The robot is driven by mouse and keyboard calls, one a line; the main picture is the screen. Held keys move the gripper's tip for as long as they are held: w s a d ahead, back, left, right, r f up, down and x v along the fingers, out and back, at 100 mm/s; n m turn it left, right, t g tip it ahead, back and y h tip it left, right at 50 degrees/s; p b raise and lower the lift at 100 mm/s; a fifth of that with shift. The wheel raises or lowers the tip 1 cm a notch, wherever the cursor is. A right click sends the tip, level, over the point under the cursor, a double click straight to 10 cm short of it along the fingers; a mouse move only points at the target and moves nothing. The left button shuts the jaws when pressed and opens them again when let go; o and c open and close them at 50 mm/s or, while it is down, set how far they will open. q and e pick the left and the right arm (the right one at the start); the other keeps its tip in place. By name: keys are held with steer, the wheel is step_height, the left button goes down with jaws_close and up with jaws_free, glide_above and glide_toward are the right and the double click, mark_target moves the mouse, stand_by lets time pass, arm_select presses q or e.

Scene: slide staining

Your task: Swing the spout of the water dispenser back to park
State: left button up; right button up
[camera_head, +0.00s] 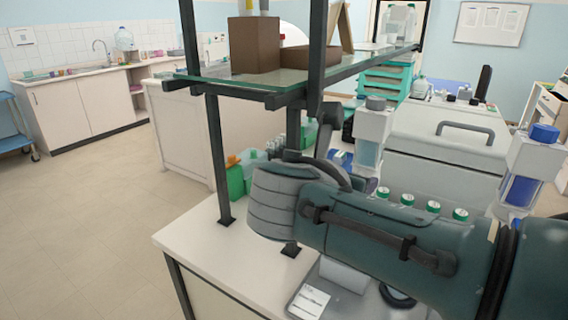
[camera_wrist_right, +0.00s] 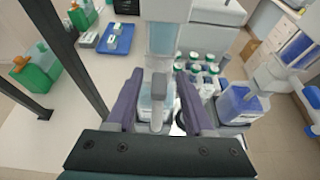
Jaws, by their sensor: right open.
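A dispenser with a white body (camera_wrist_right: 167,8) and a clear pale-blue cylinder (camera_wrist_right: 162,40) stands straight ahead of my right gripper in the right wrist view. A grey spout-like part (camera_wrist_right: 157,100) lies between the two purple fingers of my right gripper (camera_wrist_right: 160,88). The gripper is open, with a gap visible on both sides of the part; contact cannot be told. In the head view a dispenser with a grey cap (camera_head: 375,103) and clear cylinder (camera_head: 369,152) rises behind my right arm, which hides its lower part and my right gripper. My left gripper is not in view.
A second dispenser with a blue cap (camera_head: 544,133) stands at right. Several green-capped bottles (camera_wrist_right: 208,68) stand close beyond the right finger, beside a blue container (camera_wrist_right: 243,104). A dark shelf post (camera_wrist_right: 70,45) rises at left. A blue tray (camera_wrist_right: 115,40) lies farther back.

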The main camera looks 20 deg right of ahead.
steer(key=shift+a, duration=0.1)
steer(key=p+v, duration=0.1)
steer(key=v, duration=0.8)
steer(key=shift+s+a, duration=0.3)
steer(key=shift+r, duration=0.1)
